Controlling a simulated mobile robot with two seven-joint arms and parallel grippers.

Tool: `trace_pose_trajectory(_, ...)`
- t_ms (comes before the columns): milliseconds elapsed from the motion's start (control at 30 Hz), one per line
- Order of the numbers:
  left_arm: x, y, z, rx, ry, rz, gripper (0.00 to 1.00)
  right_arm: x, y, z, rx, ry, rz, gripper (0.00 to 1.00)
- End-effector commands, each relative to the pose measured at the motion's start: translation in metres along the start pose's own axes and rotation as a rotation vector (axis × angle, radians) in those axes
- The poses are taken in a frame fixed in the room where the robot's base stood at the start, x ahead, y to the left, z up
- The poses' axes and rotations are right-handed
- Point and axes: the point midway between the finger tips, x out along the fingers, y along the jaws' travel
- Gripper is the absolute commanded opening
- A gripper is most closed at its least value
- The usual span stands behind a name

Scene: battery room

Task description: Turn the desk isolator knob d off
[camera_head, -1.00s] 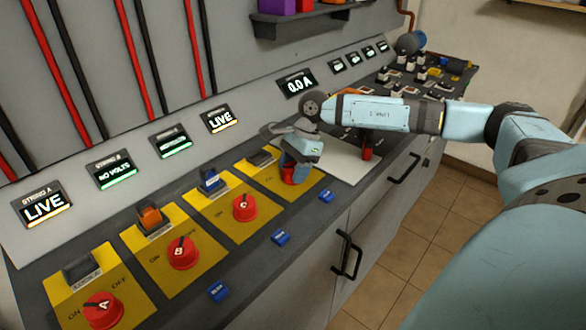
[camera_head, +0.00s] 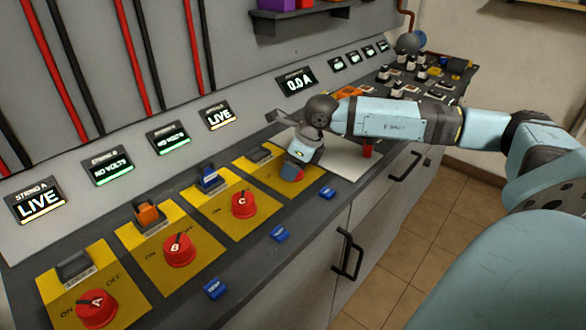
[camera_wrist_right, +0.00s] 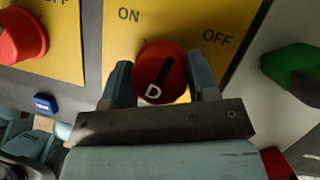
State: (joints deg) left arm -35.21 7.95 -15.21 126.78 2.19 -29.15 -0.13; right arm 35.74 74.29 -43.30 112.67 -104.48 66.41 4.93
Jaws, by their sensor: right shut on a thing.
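The red knob D (camera_wrist_right: 160,70) sits on a yellow plate marked ON and OFF. In the right wrist view its black mark points up and slightly right, between the two words. My right gripper (camera_wrist_right: 160,84) is shut on it, one blue-grey finger on each side. In the head view the gripper (camera_head: 293,171) hides most of the knob on the fourth yellow plate (camera_head: 276,182). The display above it (camera_head: 220,115) reads LIVE.
Red knobs C (camera_head: 243,204), B (camera_head: 179,249) and A (camera_head: 97,308) stand to the left on the sloping desk. Blue tags (camera_head: 280,233) line the front edge. A green part (camera_wrist_right: 293,72) is right of knob D in the wrist view.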

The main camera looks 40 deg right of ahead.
Motion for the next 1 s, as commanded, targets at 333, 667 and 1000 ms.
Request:
trace_pose_trajectory(333,0.003,0.002,0.001,-0.012,0.035,0.014,0.00,0.003,0.001,-0.001,0.290,-0.010,-0.120,0.30)
trace_pose_trajectory(667,0.003,0.009,-0.016,-0.022,0.123,0.038,0.00,0.002,0.001,0.000,0.488,-0.016,-0.200,0.30)
trace_pose_trajectory(1000,0.005,0.015,-0.035,-0.015,0.195,0.063,0.00,0.000,0.001,0.000,0.568,-0.018,-0.233,0.30)
